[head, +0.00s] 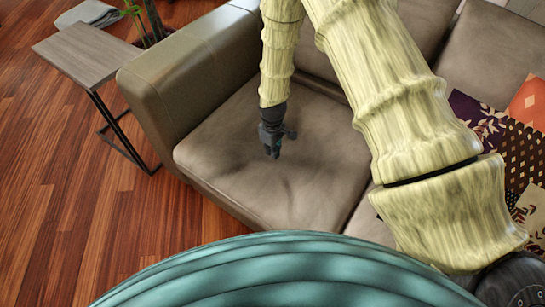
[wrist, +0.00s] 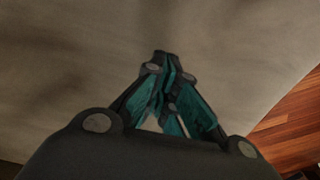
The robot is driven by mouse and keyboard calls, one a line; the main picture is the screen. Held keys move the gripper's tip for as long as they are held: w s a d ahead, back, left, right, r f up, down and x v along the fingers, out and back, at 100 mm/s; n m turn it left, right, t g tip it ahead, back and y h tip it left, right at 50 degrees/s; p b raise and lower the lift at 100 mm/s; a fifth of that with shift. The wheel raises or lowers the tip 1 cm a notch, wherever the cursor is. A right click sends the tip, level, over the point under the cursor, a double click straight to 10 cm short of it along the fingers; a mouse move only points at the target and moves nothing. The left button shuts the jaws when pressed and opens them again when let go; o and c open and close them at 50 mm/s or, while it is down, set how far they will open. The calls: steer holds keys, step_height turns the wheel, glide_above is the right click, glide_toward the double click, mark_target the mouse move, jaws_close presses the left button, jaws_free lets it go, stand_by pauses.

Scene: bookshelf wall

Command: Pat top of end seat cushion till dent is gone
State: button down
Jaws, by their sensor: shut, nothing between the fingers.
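The end seat cushion (head: 225,150) is grey-brown leather, beside the sofa's left armrest in the head view. Its top shows soft creases and a shaded hollow near my gripper. My gripper (head: 273,153) points down over the middle of this cushion, with its fingers shut and empty. In the wrist view the shut fingertips (wrist: 162,56) stand in front of the cushion surface (wrist: 70,70), which fills most of the picture. I cannot tell whether the fingertips touch the leather. My arm hides part of the cushion's right side and the backrest.
The sofa armrest (head: 165,85) rises left of the cushion. A side table (head: 88,55) with a dark metal frame stands beyond it. Patterned fabric (head: 500,135) and an orange piece (head: 530,102) lie on the sofa at right. Wooden floor (head: 60,210) is open at left.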

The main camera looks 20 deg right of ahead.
stand_by(0.4)
steer(key=shift+f+b, duration=0.7)
steer(key=shift+f, duration=0.9)
steer(key=shift+r+p, duration=1.75)
steer(key=shift+r, duration=0.4)
steer(key=shift+r+p, duration=0.55)
steer(key=shift+p, duration=0.3)
step_height(320, 180, up, 3)
steer(key=p, duration=0.2)
steer(key=shift+r+p, duration=0.15)
steer(key=shift+p, duration=0.2)
